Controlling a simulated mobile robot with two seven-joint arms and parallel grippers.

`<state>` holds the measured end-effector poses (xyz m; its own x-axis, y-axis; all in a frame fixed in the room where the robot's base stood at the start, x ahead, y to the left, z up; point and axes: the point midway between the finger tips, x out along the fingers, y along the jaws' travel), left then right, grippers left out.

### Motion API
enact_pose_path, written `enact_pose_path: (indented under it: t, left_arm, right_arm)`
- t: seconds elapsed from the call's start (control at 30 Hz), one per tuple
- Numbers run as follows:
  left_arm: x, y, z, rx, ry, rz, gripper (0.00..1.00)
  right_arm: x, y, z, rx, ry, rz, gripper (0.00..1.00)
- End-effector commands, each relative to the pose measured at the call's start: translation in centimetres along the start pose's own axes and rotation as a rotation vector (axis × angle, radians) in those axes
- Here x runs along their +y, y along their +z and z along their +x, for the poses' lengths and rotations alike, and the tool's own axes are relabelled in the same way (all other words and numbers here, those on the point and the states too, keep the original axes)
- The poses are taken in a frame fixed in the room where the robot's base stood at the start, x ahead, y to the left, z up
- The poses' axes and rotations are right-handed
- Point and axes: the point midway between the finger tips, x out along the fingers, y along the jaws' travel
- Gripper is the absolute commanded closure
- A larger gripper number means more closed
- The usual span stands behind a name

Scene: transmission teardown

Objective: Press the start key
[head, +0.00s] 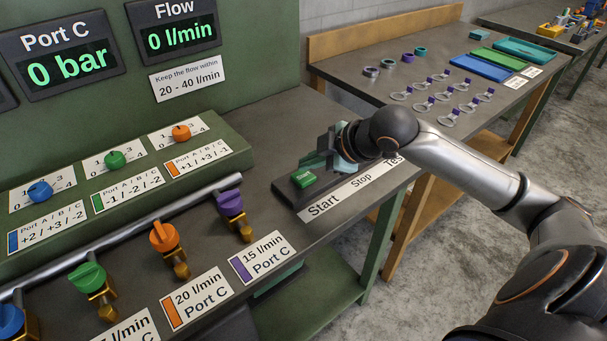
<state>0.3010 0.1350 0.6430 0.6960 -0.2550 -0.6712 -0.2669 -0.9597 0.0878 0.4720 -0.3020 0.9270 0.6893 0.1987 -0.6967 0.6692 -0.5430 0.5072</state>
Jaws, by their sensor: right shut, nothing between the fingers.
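The green start key (304,178) sits at the left end of a dark key panel, behind the printed word "Start" (323,205). My right gripper (316,160) is shut and empty. It is just behind and to the right of the green key, over the panel, and a small gap seems to lie between them. The gripper and wrist hide the other keys, above the labels "Stop" and "Test". My left gripper is not in view.
Displays for Port C (65,64) and Flow (176,27) read 0 bar and 0 l/min. Blue, green, orange and purple valves (231,203) line the bench front. Another table (350,67) with rings and trays stands behind.

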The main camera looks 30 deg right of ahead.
Motion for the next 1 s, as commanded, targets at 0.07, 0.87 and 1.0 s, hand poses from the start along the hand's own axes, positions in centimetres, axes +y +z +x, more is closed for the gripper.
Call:
enact_pose_path:
  t: [0.07,0.87,1.0]
  left_arm:
    - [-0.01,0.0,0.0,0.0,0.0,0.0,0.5]
    - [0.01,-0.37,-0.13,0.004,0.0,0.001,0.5]
    - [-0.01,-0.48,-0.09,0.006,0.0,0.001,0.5]
  right_arm:
    - [0.0,0.0,0.0,0.0,0.0,0.0,1.0]
    - [-0.48,0.49,0.65,0.0,0.0,0.0,1.0]
    - [-0.55,0.57,0.76,-0.001,0.0,0.0,1.0]
